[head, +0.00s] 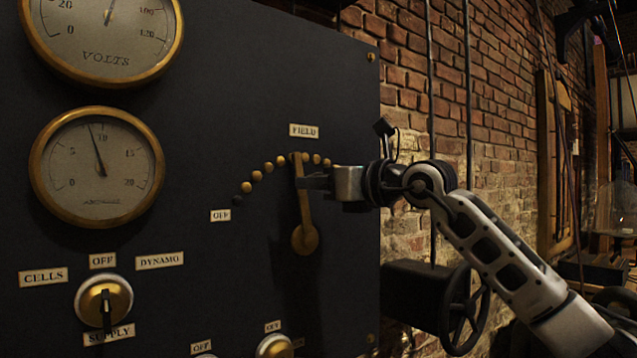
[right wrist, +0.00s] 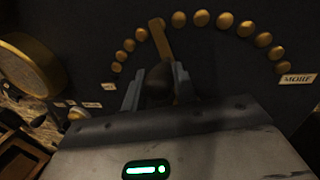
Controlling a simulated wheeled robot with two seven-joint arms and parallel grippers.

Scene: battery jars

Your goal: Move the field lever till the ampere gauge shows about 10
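The ampere gauge (head: 97,167) is a round brass-rimmed dial at the left in the head view. Its needle points a little left of the 10 mark, at roughly 8 to 9. The brass field lever (head: 303,212) stands almost upright, leaning slightly left, under the FIELD label (head: 304,131). Its tip is among the brass contact studs. In the right wrist view, the lever's dark knob (right wrist: 158,80) sits between the fingers of my right gripper (right wrist: 157,88), which look shut on it from both sides. My left gripper is not in view.
A volts gauge (head: 103,35) is above the ampere gauge. A supply switch (head: 104,307) and other knobs are low on the dark panel. Studs run from OFF (head: 220,215) to MORE (right wrist: 298,79). A black handwheel (head: 466,310) stands beside the panel, before a brick wall (head: 490,120).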

